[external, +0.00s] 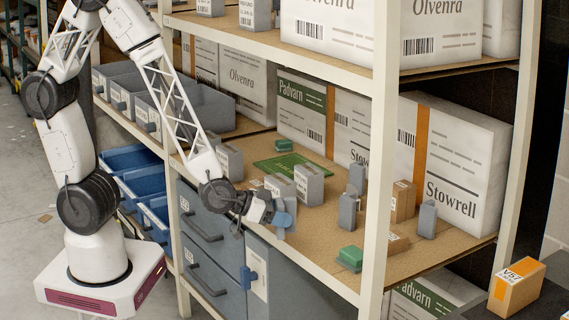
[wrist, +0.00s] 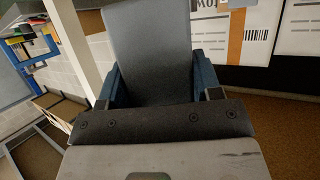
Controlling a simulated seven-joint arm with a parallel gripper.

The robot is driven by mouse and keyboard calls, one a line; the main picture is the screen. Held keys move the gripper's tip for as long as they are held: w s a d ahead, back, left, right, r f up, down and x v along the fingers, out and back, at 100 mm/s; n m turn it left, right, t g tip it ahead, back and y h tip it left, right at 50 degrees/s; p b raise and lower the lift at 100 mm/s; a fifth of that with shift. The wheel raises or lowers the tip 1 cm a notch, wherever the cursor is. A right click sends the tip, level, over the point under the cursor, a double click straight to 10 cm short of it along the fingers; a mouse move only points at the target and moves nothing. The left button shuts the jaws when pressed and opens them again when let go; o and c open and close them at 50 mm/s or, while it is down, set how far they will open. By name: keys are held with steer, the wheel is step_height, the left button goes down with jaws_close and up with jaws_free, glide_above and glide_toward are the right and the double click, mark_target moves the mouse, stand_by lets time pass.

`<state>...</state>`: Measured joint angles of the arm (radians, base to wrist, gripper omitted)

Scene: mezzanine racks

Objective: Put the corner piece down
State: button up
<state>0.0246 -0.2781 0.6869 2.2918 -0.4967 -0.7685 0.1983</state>
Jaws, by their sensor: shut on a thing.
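My gripper (external: 283,217) is at the front edge of the middle shelf in the external view. In the wrist view my gripper (wrist: 158,78) has its two blue fingers shut on a grey piece, the corner piece (wrist: 152,45), gripped by its two sides. In the external view the corner piece (external: 290,207) is mostly hidden by the fingers and hard to make out. I cannot tell whether its lower end touches the shelf. A green mat (external: 279,163) lies flat on the shelf behind my gripper.
The shelf (external: 325,220) has grey blocks (external: 309,184) near the mat and more grey blocks (external: 347,211) to the right. A green block (external: 350,257) lies at the front edge. Large white cartons (external: 470,165) stand behind. A rack post (external: 379,150) rises right of my gripper.

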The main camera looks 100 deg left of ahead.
steer(key=s+a+f+n+g+y, duration=0.2)
steer(key=s+a+f+n+y, duration=0.1)
steer(key=s+a, duration=0.9)
steer(key=shift+s+a+f+n+y, duration=0.15)
steer(key=shift+s+n+y, duration=0.2)
steer(key=shift+s, duration=0.75)
steer(key=shift+w, duration=0.1)
steer(key=w+a, duration=0.1)
steer(key=w, duration=0.3)
steer(key=w+a+f, duration=0.1)
steer(key=w+a, duration=0.1)
steer(key=w, duration=0.2)
steer(key=w+a, duration=0.2)
steer(key=w, duration=0.3)
steer(key=shift+f, duration=0.15)
steer(key=shift+w+a, duration=0.1)
steer(key=shift+w+a, duration=0.2)
steer(key=shift+w, duration=0.35)
steer(key=shift+w+a+f, duration=0.1)
steer(key=shift+w+f, duration=0.1)
steer(key=shift+w, duration=0.1)
steer(key=shift+s+f, duration=0.1)
steer(key=shift+f, duration=1.35)
steer(key=shift+f, duration=0.15)
